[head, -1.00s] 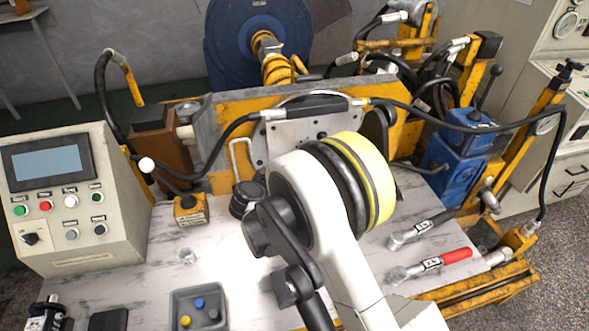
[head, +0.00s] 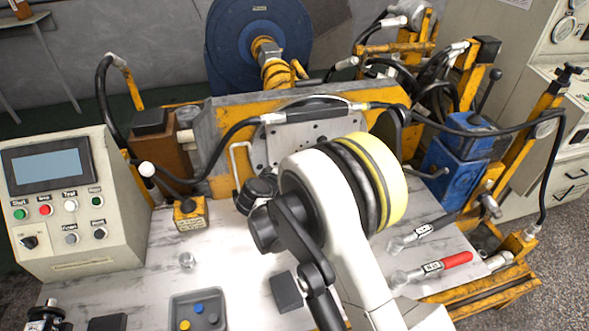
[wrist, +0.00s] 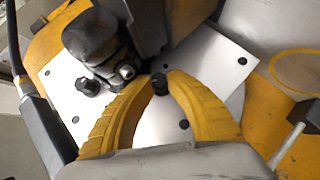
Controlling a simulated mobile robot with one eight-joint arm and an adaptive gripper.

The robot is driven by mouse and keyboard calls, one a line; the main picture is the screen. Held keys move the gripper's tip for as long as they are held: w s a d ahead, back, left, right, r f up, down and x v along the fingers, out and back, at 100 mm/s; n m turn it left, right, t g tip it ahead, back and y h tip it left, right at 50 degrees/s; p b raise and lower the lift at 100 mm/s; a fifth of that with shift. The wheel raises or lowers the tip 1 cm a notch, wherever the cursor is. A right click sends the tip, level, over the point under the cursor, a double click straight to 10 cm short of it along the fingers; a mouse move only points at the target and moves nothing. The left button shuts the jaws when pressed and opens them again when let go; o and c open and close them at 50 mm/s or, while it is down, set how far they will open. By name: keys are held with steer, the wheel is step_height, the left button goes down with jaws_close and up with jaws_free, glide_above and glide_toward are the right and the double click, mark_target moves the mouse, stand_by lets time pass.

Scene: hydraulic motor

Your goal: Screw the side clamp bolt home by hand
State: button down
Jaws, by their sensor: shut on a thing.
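In the wrist view my gripper (wrist: 160,79) has two yellow ribbed fingers whose tips meet around a small dark bolt (wrist: 160,88). The bolt stands in front of the pale metal plate (wrist: 215,72); how deep it sits cannot be seen. Another dark bolt head (wrist: 87,87) shows to the left, beside a dark grey fitting (wrist: 92,38) with a metal end. The plate also shows in the head view (head: 276,150), on the yellow frame. There my own arm hides the gripper and the bolt it holds.
A control panel (head: 62,205) stands at the left of the bench. A parts tray (head: 178,300) and a dark block (head: 286,291) lie in front. A black hose (head: 470,128) arches across the back.

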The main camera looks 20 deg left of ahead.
stand_by(0.3)
steer(key=c, duration=1.3)
jaws_free()
